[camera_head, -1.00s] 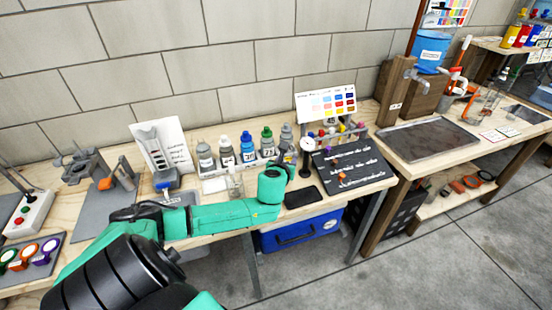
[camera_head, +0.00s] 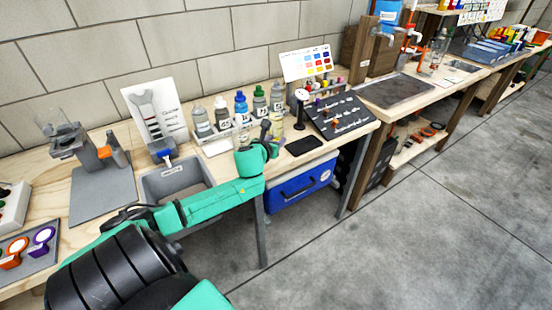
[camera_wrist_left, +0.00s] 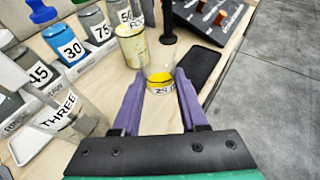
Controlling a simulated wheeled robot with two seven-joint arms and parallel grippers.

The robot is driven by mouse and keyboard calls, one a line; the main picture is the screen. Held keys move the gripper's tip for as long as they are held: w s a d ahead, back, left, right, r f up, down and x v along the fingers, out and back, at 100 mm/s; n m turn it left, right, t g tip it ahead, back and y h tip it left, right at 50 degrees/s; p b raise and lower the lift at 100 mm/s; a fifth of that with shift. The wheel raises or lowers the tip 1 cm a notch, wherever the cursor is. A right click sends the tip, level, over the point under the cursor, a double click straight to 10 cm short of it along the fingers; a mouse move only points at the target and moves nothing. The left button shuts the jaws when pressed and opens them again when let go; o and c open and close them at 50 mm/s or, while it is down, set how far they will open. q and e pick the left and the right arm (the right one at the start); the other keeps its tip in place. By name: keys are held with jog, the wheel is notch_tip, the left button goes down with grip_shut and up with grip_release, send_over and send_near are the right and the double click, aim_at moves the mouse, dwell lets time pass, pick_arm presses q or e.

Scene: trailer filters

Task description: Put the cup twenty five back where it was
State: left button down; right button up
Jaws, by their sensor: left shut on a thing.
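Cup twenty five (camera_wrist_left: 160,76) is a clear cup with a little yellow liquid and a "25" label at its foot. In the left wrist view it sits between the purple fingertips of my left gripper (camera_wrist_left: 160,84), which is shut on it. I cannot tell whether its base touches the bench. Just behind it stands another clear, yellow-stained cup (camera_wrist_left: 132,46) with a partly readable label. A clear cup labelled "THREE" (camera_wrist_left: 70,116) is at the left. In the head view my left gripper (camera_head: 268,134) is over the bench, near the bottles. My right gripper is not in view.
Numbered bottles (camera_head: 241,108) stand in a row along the wall. A black pad (camera_head: 304,146) lies right of my gripper, beside a dark sloped board (camera_head: 340,116). A grey tray (camera_head: 160,190) is at the left. The bench's front edge is close.

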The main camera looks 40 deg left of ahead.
aim_at(276, 161)
pick_arm(q)
notch_tip(276, 161, down, 7)
jog(key=shift+r+b, duration=0.2)
jog(key=shift+b, duration=0.55)
jog(key=shift+f, duration=0.1)
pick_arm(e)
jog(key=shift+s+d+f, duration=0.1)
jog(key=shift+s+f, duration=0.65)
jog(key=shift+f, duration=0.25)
pick_arm(q)
jog(key=shift+c, duration=2.2)
grip_release()
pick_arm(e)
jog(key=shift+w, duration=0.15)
